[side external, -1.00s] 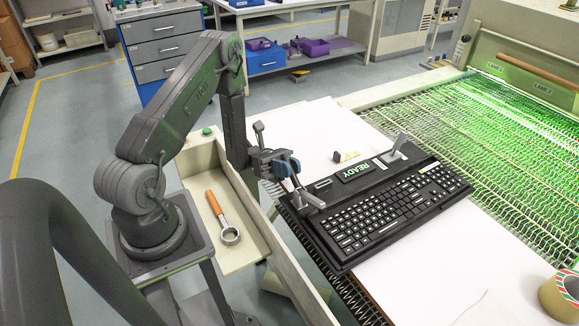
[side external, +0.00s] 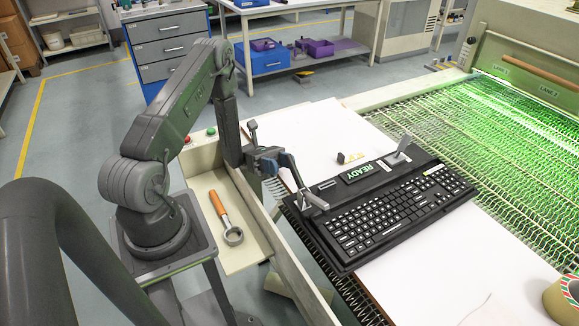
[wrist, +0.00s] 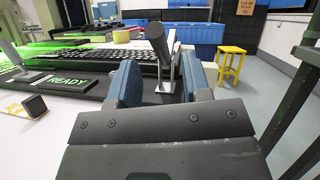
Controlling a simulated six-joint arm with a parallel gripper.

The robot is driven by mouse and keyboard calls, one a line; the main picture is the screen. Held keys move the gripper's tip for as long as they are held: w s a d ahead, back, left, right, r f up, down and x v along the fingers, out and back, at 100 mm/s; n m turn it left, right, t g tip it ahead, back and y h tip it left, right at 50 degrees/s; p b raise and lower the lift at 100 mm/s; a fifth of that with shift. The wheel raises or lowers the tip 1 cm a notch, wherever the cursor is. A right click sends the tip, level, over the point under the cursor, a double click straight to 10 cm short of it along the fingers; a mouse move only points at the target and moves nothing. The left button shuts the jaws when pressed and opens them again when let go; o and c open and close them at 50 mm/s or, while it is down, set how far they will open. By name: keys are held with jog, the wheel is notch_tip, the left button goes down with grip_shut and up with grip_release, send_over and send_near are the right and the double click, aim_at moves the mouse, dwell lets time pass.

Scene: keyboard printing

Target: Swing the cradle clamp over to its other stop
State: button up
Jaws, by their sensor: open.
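The black keyboard (side external: 395,205) rests in a dark cradle bearing a green READY sign (side external: 362,173). A grey cradle clamp (side external: 314,201) stands at the cradle's near left corner, its lever rising up and left toward my gripper. In the wrist view the clamp's dark round handle (wrist: 158,42) and pale metal arm (wrist: 173,62) show between and beyond the blue jaws. My gripper (wrist: 160,78) is open; it also shows beside the clamp in the side view (side external: 274,161). I cannot tell whether a jaw touches the lever. A second grey lever (side external: 399,151) stands farther right.
A pale tray (side external: 240,258) holding an orange-handled ring tool (side external: 222,212) lies below my arm. A green-lit mesh conveyor (side external: 490,140) lies behind the keyboard. A tape roll (side external: 563,298) is at lower right. A small dark block (side external: 341,158) lies on the white surface behind the cradle.

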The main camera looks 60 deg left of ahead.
aim_at(293, 166)
notch_tip(293, 166, up, 7)
jog(key=shift+d, duration=0.15)
jog(key=shift+c, duration=0.4)
